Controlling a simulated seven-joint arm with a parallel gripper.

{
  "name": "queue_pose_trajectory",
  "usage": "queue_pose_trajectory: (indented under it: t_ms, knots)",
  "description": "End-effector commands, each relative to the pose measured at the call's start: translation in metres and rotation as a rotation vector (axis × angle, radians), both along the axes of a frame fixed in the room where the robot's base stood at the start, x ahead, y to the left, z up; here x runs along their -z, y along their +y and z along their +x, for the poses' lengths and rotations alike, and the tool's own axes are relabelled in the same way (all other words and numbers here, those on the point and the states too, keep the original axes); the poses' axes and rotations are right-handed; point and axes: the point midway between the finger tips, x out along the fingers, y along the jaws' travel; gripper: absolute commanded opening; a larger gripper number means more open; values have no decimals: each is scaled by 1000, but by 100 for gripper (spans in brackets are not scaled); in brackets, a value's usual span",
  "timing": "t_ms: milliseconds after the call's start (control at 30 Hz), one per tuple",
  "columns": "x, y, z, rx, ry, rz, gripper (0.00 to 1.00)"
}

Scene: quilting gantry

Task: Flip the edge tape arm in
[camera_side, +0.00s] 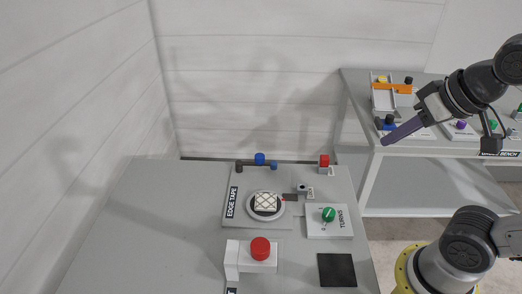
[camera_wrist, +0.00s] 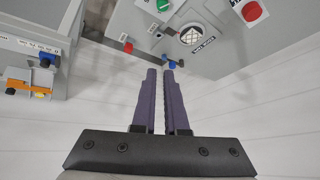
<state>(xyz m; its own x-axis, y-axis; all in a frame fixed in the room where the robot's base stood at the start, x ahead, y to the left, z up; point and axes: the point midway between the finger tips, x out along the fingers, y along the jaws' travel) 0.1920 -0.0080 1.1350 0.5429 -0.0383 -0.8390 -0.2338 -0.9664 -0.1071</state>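The edge tape station (camera_side: 240,217) is a grey plate with a round disc (camera_side: 250,209) carrying a pale quilted square (camera_side: 265,202). A short dark bar (camera_side: 290,197) with a red tip lies at the disc's right edge; I cannot tell if this is the tape arm. Blue knobs (camera_side: 260,158) and a dark post (camera_side: 239,167) stand along the plate's back edge. The disc (camera_wrist: 192,36) and blue parts (camera_wrist: 171,64) also show in the wrist view. My gripper (camera_side: 384,143) is up at the right, away from the station. Its purple fingers (camera_wrist: 160,72) are narrowly apart and empty.
A green turns knob (camera_side: 328,214), a red-topped block (camera_side: 324,161), a large red button (camera_side: 260,248) and a black pad (camera_side: 337,270) share the bench. A second bench (camera_side: 360,118) with an orange clamp (camera_side: 393,88) stands right. The bench's left side is clear.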

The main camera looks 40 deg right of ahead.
Motion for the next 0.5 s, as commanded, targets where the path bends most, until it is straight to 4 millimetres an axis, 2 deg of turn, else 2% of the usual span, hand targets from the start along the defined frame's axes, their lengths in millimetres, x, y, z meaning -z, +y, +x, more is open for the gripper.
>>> queue_pose_trajectory:
  t_ms: [100,233,367,500]
  knots:
    - [-29,-6,39,108,-17,38,0]
    - [-50,-11,87,215,-21,71,0]
    - [-59,-15,137,306,-16,96,0]
    - [-57,-18,190,387,-4,112,0]
